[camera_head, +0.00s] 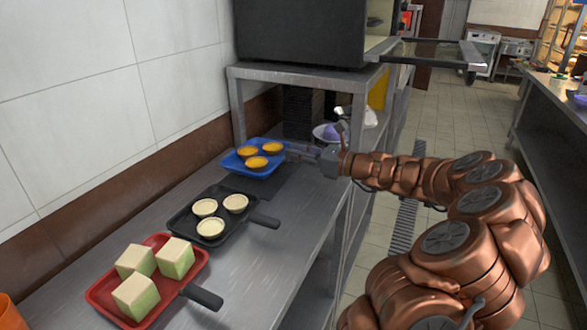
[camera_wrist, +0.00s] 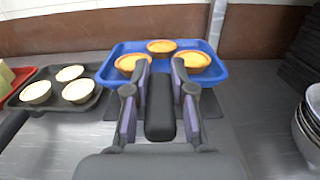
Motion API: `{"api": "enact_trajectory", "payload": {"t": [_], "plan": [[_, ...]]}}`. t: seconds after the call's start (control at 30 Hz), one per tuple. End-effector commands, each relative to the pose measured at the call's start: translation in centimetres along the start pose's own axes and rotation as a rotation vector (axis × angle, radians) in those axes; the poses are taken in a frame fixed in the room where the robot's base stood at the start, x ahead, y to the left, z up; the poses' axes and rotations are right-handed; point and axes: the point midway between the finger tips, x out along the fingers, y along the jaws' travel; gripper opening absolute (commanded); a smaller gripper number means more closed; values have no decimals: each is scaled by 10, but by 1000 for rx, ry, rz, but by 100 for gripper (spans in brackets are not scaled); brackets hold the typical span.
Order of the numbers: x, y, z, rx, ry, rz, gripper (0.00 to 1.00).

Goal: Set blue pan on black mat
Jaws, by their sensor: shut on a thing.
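The blue pan (camera_head: 262,171) holds three orange-filled tarts and is at the far part of the steel counter. It also shows in the wrist view (camera_wrist: 108,72), its dark handle (camera_wrist: 160,108) pointing towards me. My gripper (camera_head: 304,152) is shut on that handle; its fingers stand on either side of it in the wrist view (camera_wrist: 161,75). The black mat (camera_head: 262,187) lies flat on the counter, partly hidden by the pan; its edges show beside the handle in the wrist view. I cannot tell whether the pan touches the mat or hovers above it.
A black pan (camera_head: 185,228) with pale tart shells and a red pan (camera_head: 101,294) with green-white cubes stand nearer on the counter. Bowls (camera_wrist: 307,130) stand at the right. A dark oven (camera_head: 300,35) sits on a raised shelf behind. The tiled wall is at left.

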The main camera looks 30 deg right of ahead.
Motion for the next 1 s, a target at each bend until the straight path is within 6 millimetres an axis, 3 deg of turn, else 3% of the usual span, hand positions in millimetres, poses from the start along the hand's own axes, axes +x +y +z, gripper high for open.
{"api": "enact_trajectory", "payload": {"t": [0.43,0.67,0.7,0.9,1.0], "plan": [[-2,-1,-41,3,-2,-4,0],[-3,-1,-43,0,0,-4,0],[-3,-1,-44,-1,1,-4,28],[-3,-1,-44,0,1,-4,49],[-3,-1,-44,0,1,-4,49]]}}
